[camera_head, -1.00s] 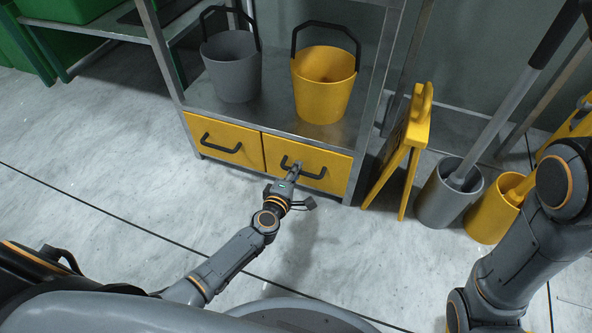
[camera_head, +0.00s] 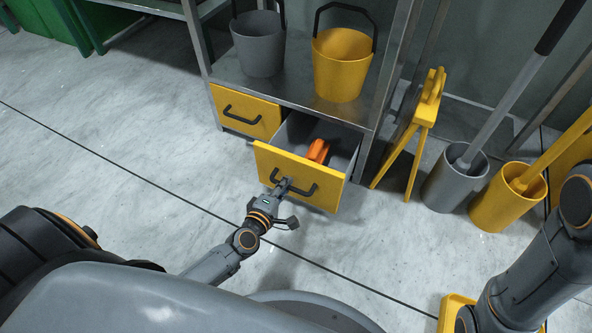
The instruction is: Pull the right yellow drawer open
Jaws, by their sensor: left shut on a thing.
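The right yellow drawer (camera_head: 320,181) is pulled out from the metal shelf unit, and its grey inside shows. An orange object (camera_head: 318,151) lies in it. My left gripper (camera_head: 284,185) is shut on the left part of the black handle (camera_head: 301,190) on the drawer's front. The left yellow drawer (camera_head: 238,108) is closed. My right arm is at the lower right, and its gripper is out of view.
A grey bucket (camera_head: 258,45) and a yellow bucket (camera_head: 341,68) stand on the shelf above the drawers. A yellow floor sign (camera_head: 424,112), a grey bin (camera_head: 452,184) and a yellow bin (camera_head: 503,204) stand to the right. The floor at left is clear.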

